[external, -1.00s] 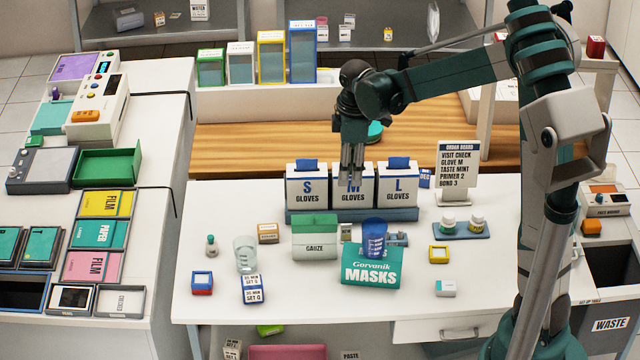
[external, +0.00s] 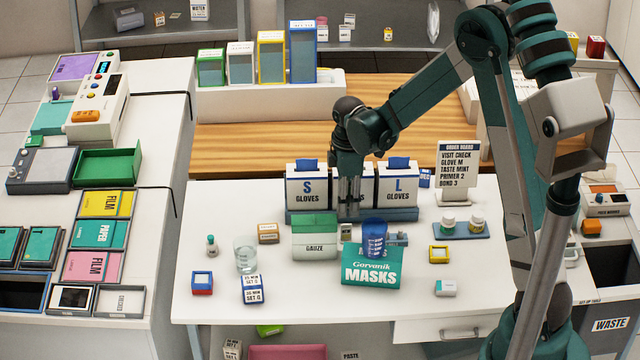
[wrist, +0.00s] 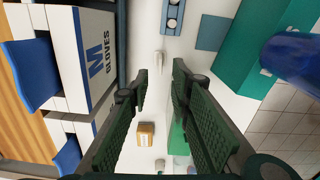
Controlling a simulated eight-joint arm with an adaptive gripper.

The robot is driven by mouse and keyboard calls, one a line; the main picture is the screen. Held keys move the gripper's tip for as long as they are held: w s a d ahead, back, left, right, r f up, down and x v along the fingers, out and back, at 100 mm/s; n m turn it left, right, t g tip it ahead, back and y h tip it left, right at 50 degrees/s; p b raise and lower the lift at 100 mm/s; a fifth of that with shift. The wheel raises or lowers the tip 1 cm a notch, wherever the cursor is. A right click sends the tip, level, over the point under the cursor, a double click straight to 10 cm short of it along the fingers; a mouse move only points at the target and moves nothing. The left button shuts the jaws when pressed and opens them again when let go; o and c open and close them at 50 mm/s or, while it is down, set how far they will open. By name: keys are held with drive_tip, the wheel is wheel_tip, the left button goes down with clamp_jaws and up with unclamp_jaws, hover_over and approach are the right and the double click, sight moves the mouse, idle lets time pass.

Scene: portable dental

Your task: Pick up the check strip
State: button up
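A small pale piece (external: 346,231), which may be the check strip, stands on the white table just right of the gauze box (external: 315,240). Its label is too small to read. In the wrist view a narrow white piece (wrist: 158,57) lies beyond the fingertips, roughly in line with the gap between them. My gripper (external: 348,216) points down in front of the M glove box, just above and behind the pale piece. In the wrist view my gripper (wrist: 160,78) has its two fingers apart with nothing between them.
Glove boxes (external: 306,188) stand close behind my gripper. A small blue tray (external: 398,239) lies to the right, and a tan box (external: 268,233) to the left.

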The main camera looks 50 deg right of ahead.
sight(346, 225)
drive_tip(key=shift+f, duration=0.15)
drive_tip(key=shift+f, duration=1.25)
drive_tip(key=shift+f, duration=0.1)
drive_tip(key=shift+f+b, duration=0.3)
drive_tip(key=shift+f, duration=2.2)
drive_tip(key=shift+c, duration=0.6)
clamp_jaws()
